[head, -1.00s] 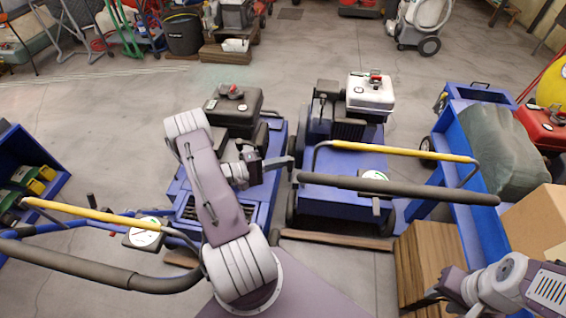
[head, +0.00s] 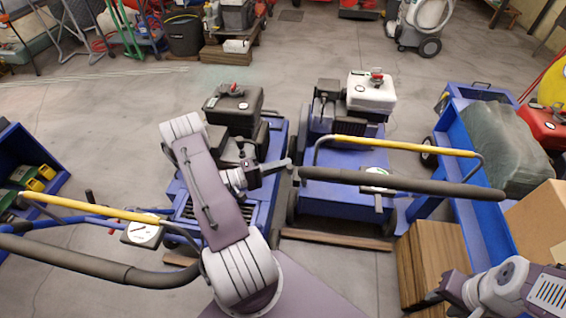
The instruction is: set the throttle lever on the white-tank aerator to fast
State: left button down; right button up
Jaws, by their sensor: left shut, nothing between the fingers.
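The white-tank aerator is a blue machine (head: 340,198) with a white tank (head: 371,93) on its engine, right of centre. A small pale dial plate (head: 376,171) sits by its handle, partly covered by the dark grip bar. Its throttle lever is too small to make out. My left gripper (head: 287,164) is shut and empty, just left of this machine's handle, pointing right. I cannot tell whether it touches anything. My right gripper (head: 432,297) is low at the right, partly cut off by the frame edge, and its jaws are unclear.
A black-tank aerator (head: 233,105) stands to the left, behind my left arm; its yellow bar (head: 95,208) and dial plate (head: 142,233) are at lower left. A blue trailer (head: 478,205) with a grey bag and cardboard box (head: 540,225) stands right.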

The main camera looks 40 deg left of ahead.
pick_arm(q)
jog(key=shift+s+d, duration=0.2)
jog(key=shift+s, duration=0.05)
dwell(0.6)
